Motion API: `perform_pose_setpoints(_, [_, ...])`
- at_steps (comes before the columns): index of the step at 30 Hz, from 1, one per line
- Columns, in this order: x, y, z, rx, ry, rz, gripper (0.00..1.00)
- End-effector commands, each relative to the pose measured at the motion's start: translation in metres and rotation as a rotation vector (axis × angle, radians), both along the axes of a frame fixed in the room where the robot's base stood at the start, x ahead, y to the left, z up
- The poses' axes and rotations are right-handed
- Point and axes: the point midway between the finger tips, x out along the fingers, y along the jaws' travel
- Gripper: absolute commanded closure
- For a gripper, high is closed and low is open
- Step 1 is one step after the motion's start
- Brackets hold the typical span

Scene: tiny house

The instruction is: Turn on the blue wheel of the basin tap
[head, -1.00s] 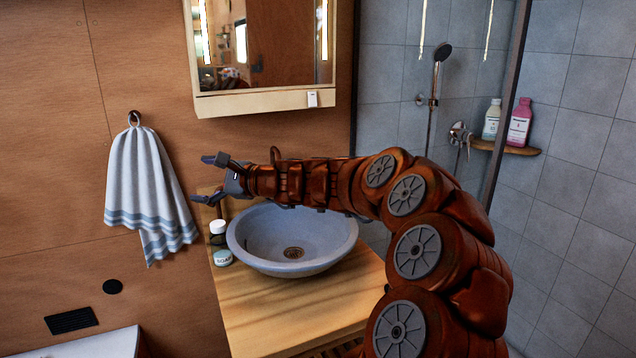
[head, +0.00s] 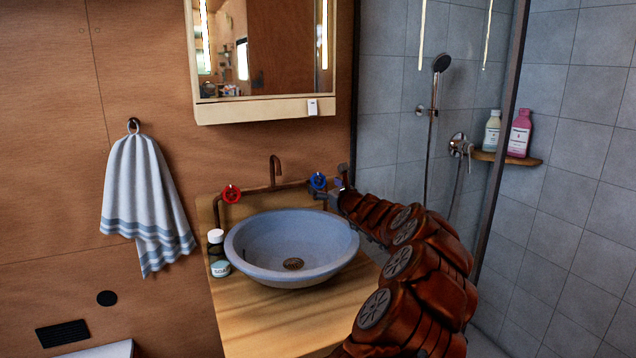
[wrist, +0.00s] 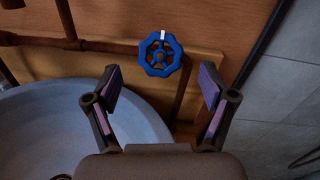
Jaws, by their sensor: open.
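The blue wheel (head: 318,181) of the basin tap sits on the pipe behind the basin, right of the spout (head: 275,171). In the wrist view the blue wheel (wrist: 160,54) shows ahead between the open fingers, a little beyond their tips, with a white mark at its top. My gripper (wrist: 161,86) is open and empty. In the head view my gripper (head: 330,193) is just right of the blue wheel, partly hidden by my arm. The red wheel (head: 231,194) is left of the spout. The blue-grey basin (head: 270,243) lies below; it also shows at the left of the wrist view (wrist: 60,130).
A dark bottle (head: 215,243) and a soap jar (head: 220,269) stand left of the basin on the wooden counter (head: 260,318). A mirror cabinet (head: 262,106) hangs above. A towel (head: 147,200) hangs left. The tiled shower wall is close on the right.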

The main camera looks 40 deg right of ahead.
Motion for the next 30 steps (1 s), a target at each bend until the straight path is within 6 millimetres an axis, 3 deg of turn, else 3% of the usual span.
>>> perform_pose_setpoints(15, [0.041,-0.012,0.002,-0.003,0.0,-0.002,0.17])
perform_pose_setpoints(28, [0.045,-0.013,0.001,-0.002,-0.002,-0.001,0.17])
perform_pose_setpoints(30, [0.045,-0.013,0.001,-0.002,-0.002,-0.001,0.25])
